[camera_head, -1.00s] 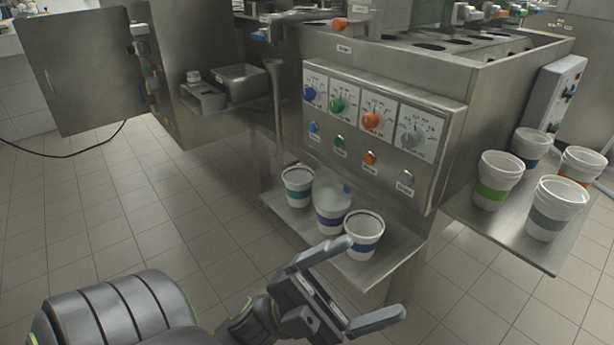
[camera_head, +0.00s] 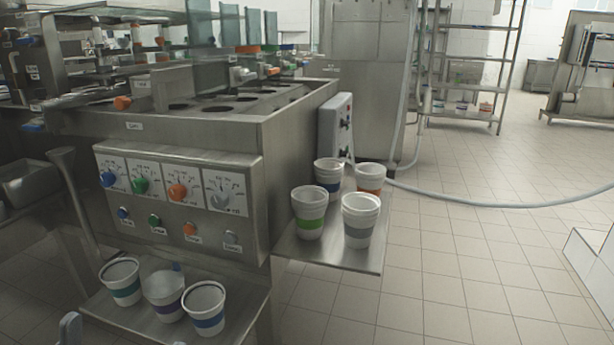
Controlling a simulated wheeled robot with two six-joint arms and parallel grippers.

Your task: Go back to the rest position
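Only a grey fingertip of my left gripper (camera_head: 70,328) shows at the bottom left edge of the head view, in front of the lower shelf. The rest of that gripper is out of frame, so its opening is hidden. My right gripper is not in view. On the front shelf (camera_head: 150,328) of the filling machine stand three white cups: a teal-banded cup (camera_head: 122,281), a purple-banded cup (camera_head: 164,295) and a blue-banded cup (camera_head: 205,309). All are upright, and the fingertip is apart from them.
The steel filling machine (camera_head: 255,150) has coloured knobs on its front. Its side shelf (camera_head: 330,254) holds several cups with green, grey, blue and orange bands. A grey hose (camera_head: 480,203) hangs across the right.

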